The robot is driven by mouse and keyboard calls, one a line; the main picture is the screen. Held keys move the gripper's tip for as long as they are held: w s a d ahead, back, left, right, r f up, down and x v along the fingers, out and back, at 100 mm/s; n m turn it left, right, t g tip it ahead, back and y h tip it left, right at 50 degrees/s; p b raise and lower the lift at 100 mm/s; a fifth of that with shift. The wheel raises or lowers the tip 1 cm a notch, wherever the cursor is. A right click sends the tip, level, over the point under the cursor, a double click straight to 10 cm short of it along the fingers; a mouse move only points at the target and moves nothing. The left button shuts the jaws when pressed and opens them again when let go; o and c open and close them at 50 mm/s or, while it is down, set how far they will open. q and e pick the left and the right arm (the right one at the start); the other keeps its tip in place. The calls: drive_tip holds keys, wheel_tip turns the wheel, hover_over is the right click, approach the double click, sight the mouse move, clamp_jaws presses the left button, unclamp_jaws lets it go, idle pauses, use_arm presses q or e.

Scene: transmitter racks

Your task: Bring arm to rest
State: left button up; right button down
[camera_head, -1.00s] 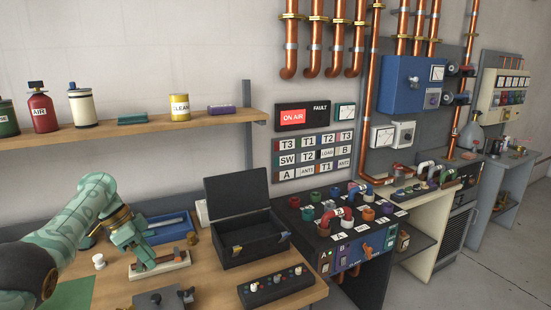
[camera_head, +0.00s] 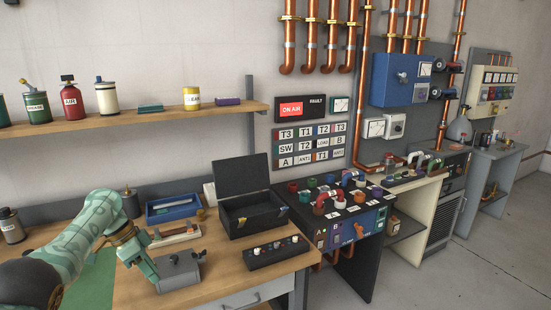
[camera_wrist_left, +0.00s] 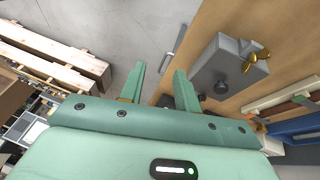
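My left arm is pale green and comes in from the left in the head view. Its gripper (camera_head: 146,275) is low over the wooden bench's near part, just left of the grey metal box (camera_head: 179,270) with a knob on top. In the left wrist view the gripper's two fingers (camera_wrist_left: 157,87) stand apart with nothing between them. The grey box is to their right in that view (camera_wrist_left: 228,68), apart from the fingers. The bench's edge and grey floor show beyond the fingertips. My right arm and gripper are not in view.
The bench (camera_head: 223,266) holds a switch on a pale base (camera_head: 174,235), a blue tray (camera_head: 172,208), an open black case (camera_head: 249,211) and a black knob strip (camera_head: 276,252). A dark console (camera_head: 340,222) stands to the right. Pale wooden pallets (camera_wrist_left: 58,55) lie at left in the wrist view.

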use_arm(q)
drive_tip(key=s+f+n+y, duration=0.1)
drive_tip(key=s+f+n, duration=0.1)
drive_tip(key=s+f, duration=0.75)
drive_tip(key=s+f+n+y, duration=0.2)
drive_tip(key=s+f, duration=0.3)
drive_tip(key=f, duration=1)
drive_tip(key=s+f+n+y, duration=0.1)
drive_tip(key=s+f+n, duration=0.1)
drive_tip(key=s+f, duration=0.8)
drive_tip(key=s+d+f+n+y+b, duration=0.1)
drive_tip(key=s+d+f, duration=0.1)
drive_tip(key=s+f, duration=1.1)
drive_tip(key=s+d+f, duration=0.1)
drive_tip(key=s+d, duration=0.1)
drive_tip(key=s, duration=0.9)
drive_tip(key=s+d+f+t, duration=0.1)
drive_tip(key=s+d+f, duration=0.1)
drive_tip(key=s, duration=0.8)
drive_tip(key=shift+s+n, duration=0.4)
drive_tip(key=shift+s+d+f, duration=0.1)
